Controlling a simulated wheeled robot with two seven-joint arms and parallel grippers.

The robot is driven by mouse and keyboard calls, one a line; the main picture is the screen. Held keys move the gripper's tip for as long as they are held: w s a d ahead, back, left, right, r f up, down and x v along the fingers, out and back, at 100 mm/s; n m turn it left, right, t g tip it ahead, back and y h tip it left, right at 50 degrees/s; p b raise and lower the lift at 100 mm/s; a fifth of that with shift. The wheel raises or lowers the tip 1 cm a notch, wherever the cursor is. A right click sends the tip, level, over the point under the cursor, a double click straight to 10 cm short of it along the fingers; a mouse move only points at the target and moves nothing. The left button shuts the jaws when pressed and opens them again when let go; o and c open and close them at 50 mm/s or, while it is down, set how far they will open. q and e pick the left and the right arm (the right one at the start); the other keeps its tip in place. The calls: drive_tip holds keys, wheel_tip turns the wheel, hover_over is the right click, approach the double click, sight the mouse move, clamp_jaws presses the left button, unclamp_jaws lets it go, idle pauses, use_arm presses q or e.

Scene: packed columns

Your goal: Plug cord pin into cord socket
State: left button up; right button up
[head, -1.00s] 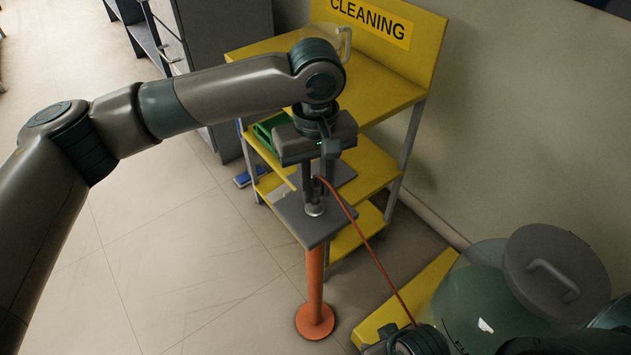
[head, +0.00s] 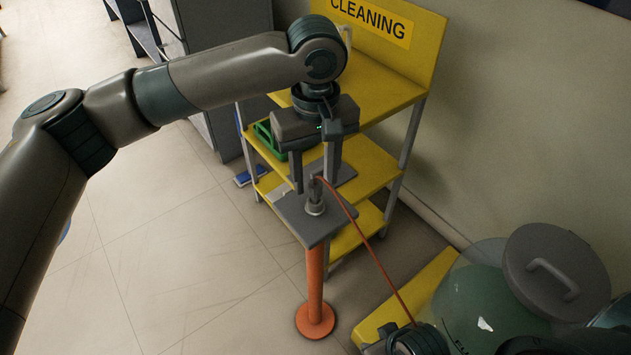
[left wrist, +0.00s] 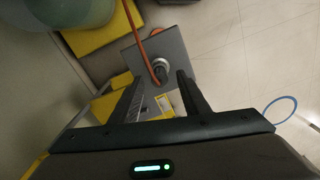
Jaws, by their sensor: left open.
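The cord socket (head: 315,208) is a metallic ring fitting on a square grey plate (head: 288,213) on top of an orange post. The cord pin (head: 314,191), a short grey cylinder with an orange cord at its top, stands upright at the socket and looks seated in it. The socket also shows in the left wrist view (left wrist: 162,65). My left gripper (head: 314,184) is open above the plate, its fingers on either side of the pin's top and apart from it. It also shows open in the left wrist view (left wrist: 157,77).
The orange cord (head: 377,258) runs down to the lower right. A yellow cleaning cart (head: 385,90) stands close behind the post. A greenish container with a grey lid (head: 557,272) is at the lower right. Open floor (head: 170,270) lies to the left.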

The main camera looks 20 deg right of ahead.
sight(316, 185)
use_arm(q)
wheel_tip(316, 185, up, 9)
drive_tip(key=shift+f, duration=0.15)
drive_tip(key=shift+s, duration=0.1)
idle(1.0)
